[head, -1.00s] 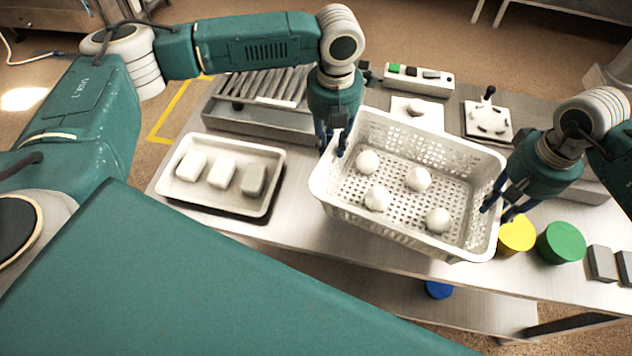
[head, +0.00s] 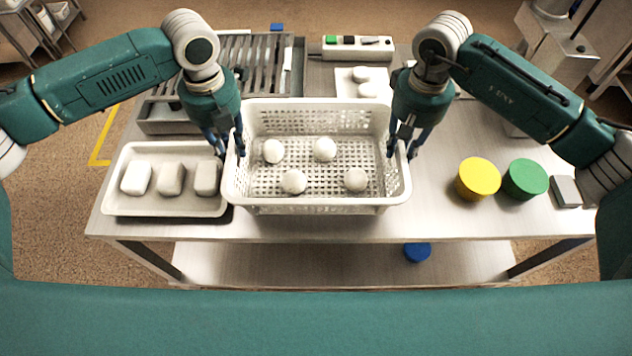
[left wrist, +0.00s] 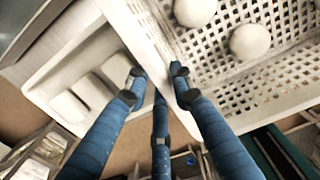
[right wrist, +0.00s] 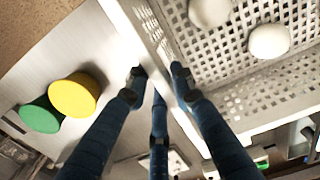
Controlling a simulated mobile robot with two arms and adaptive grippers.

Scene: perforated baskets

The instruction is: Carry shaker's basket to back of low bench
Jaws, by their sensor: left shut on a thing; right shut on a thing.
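The white perforated basket (head: 318,207) is in the middle of the head view, over the front of the metal table (head: 440,215), with several white round pieces inside. My left gripper (head: 229,147) is shut on its left rim, and my right gripper (head: 402,150) is shut on its right rim. The left wrist view shows the basket wall (left wrist: 150,30) between my left fingers (left wrist: 157,82). The right wrist view shows the opposite wall (right wrist: 150,35) between my right fingers (right wrist: 157,82). The basket looks about level. Its underside is hidden, so I cannot tell its height above the tabletop.
A white tray (head: 165,207) with three blocks lies close to the basket's left side. Yellow (head: 478,178) and green (head: 525,178) discs lie to the right. A slatted metal unit (head: 262,62) and a switch box (head: 358,47) stand behind. A blue disc (head: 417,252) is on the lower shelf.

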